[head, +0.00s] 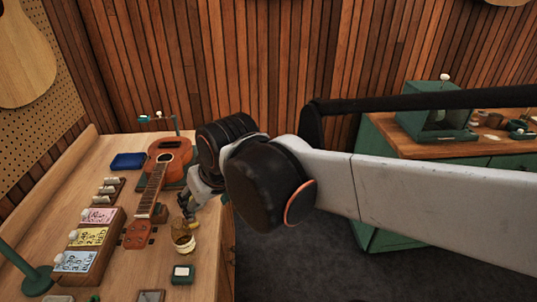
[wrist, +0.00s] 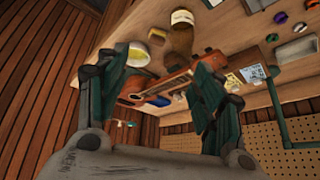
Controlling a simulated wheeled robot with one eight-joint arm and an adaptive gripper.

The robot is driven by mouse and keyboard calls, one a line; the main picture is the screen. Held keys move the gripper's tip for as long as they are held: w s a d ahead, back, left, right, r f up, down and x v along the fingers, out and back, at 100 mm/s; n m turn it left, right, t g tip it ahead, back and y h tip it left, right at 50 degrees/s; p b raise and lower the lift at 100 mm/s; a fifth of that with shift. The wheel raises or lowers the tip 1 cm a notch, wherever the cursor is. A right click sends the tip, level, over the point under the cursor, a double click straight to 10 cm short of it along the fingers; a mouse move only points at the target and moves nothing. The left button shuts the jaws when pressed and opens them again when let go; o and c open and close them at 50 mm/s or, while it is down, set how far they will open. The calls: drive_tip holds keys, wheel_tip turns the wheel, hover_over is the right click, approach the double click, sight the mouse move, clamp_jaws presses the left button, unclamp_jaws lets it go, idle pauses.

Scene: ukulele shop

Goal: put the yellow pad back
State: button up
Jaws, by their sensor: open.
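The yellow pad (head: 90,236) sits in the middle of a wooden block at the left of the bench, between a pink pad (head: 98,215) and a blue pad (head: 75,261). In the wrist view a yellow card-like face (wrist: 232,81) shows just right of my right finger, beside a blue one (wrist: 254,73). My gripper (wrist: 165,60) is open, with nothing clearly held between its fingers. In the head view my gripper (head: 187,208) is right of the ukulele's neck, partly hidden by my arm, and apart from the pads.
A ukulele (head: 155,180) lies on the bench between the pads and my gripper. A small jar (head: 183,238) stands just below my gripper. A blue tray (head: 128,161), a green stand (head: 30,280) and a small green box (head: 182,274) are on the bench.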

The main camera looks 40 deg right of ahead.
drive_tip(key=shift+n+t, duration=0.4)
drive_tip(key=shift+t, duration=0.2)
drive_tip(key=s, duration=0.5)
drive_tip(key=shift+s+a+r, duration=0.1)
drive_tip(key=shift+s+r, duration=0.1)
drive_tip(key=shift+s, duration=0.2)
drive_tip(key=shift+f+b, duration=1.05)
drive_tip(key=shift+b, duration=0.05)
